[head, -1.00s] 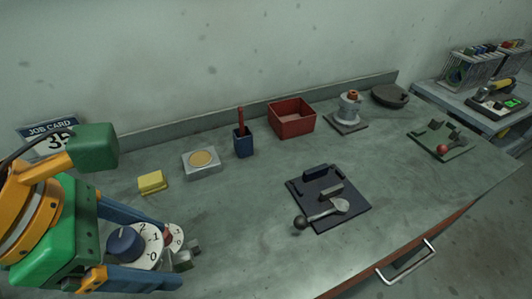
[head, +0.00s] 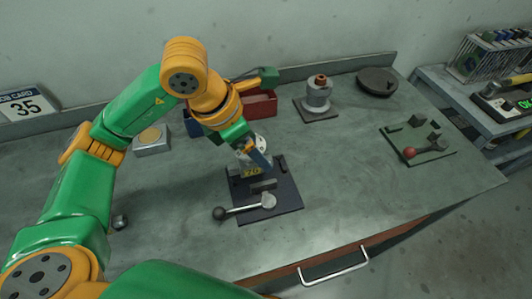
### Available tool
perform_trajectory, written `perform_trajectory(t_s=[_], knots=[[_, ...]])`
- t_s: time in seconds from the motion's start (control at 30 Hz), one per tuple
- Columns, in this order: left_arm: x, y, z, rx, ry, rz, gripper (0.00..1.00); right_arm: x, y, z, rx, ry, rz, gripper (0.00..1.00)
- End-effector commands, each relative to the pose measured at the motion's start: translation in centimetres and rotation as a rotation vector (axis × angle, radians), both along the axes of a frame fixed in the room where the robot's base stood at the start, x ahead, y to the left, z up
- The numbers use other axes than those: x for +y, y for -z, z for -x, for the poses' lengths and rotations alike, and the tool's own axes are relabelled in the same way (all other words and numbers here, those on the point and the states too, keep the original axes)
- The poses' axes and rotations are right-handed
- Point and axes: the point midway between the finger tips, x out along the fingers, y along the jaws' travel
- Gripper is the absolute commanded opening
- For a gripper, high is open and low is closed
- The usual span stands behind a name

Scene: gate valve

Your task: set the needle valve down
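My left gripper (head: 257,160) reaches down over the far part of the dark fixture plate (head: 285,200). A small pale, numbered part of the needle valve (head: 243,161) shows at its blue fingers, which appear closed on it. Most of the valve is hidden by the gripper and wrist, and I cannot tell whether it touches the plate. The plate carries a raised block (head: 264,185) and a lever with a dark ball end (head: 220,213) that points left. My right gripper is out of view.
A red bin (head: 260,104) stands just behind my wrist. A grey valve on a base (head: 318,95) and a dark round dish (head: 377,82) stand at the back. A green plate with a red-balled lever (head: 420,146) lies at the right. The bench between the plates is clear.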

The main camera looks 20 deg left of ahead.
Motion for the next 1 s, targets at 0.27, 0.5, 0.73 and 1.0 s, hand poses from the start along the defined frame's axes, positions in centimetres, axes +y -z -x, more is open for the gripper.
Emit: perform_trajectory(t_s=[0.27,0.5,0.73,1.0], knots=[[-1.0,4.1,-2.4,0.002,-0.002,-0.001,0.00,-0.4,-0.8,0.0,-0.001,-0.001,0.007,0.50],[-1.0,6.1,-2.4,-0.005,0.000,0.001,0.00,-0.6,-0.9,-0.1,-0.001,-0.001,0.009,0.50],[-1.0,6.4,-2.4,-0.005,-0.002,0.000,0.00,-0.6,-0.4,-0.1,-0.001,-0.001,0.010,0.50],[-1.0,6.4,-2.4,-0.003,-0.001,0.000,1.00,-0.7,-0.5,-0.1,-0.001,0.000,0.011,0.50]])
